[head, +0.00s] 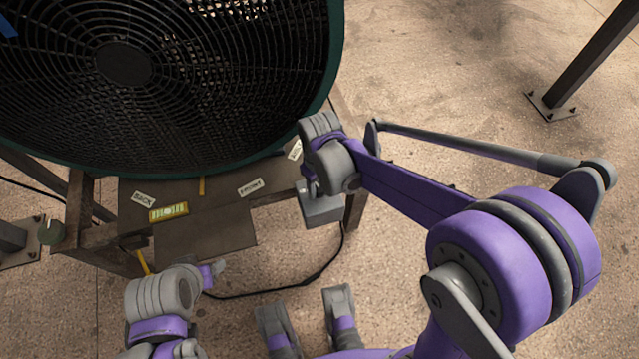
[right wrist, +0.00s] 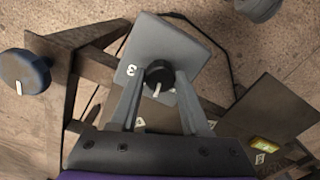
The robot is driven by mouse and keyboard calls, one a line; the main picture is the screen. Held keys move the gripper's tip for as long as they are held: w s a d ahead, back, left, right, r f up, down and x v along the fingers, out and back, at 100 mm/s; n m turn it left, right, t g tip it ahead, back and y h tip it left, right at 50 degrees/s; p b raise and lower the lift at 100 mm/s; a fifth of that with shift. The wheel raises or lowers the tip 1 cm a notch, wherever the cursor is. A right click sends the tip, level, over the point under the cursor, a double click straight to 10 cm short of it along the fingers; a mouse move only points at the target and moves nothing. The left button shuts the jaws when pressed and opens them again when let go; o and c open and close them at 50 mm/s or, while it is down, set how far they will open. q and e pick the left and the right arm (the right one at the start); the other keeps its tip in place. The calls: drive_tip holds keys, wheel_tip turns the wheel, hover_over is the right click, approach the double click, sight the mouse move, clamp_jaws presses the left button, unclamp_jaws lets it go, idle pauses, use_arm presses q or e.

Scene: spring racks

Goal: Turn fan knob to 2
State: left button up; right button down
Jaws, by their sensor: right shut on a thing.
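The fan (head: 125,65) has a dark round grille in a green rim and fills the upper left of the head view. A grey control box (head: 322,208) is at the stand's right corner; the right wrist view shows its face with a black knob (right wrist: 158,72). The knob has a white pointer line, and a "3" is printed beside it; other numbers are hidden or unreadable. My right gripper (right wrist: 157,80) is shut on the knob, one finger on each side. In the head view its wrist covers the knob. My left gripper (head: 212,273) seems to be low and left, away from the box; its fingers are unclear.
A wooden shelf (head: 205,235) under the fan holds a yellow level (head: 168,212) and small labels, including "BACK" (head: 143,201). A black cable (head: 290,290) runs over the floor from the box. A metal post (head: 590,70) stands at upper right.

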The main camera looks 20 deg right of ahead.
sight(319, 188)
drive_tip(key=m, duration=0.6)
drive_tip(key=shift+m+p, duration=0.3)
idle(0.5)
drive_tip(key=shift+c, duration=1.8)
unclamp_jaws()
drive_tip(key=shift+r, duration=0.1)
wheel_tip(319, 188, up, 11)
drive_tip(key=p, duration=0.2)
drive_tip(key=shift+f, duration=0.2)
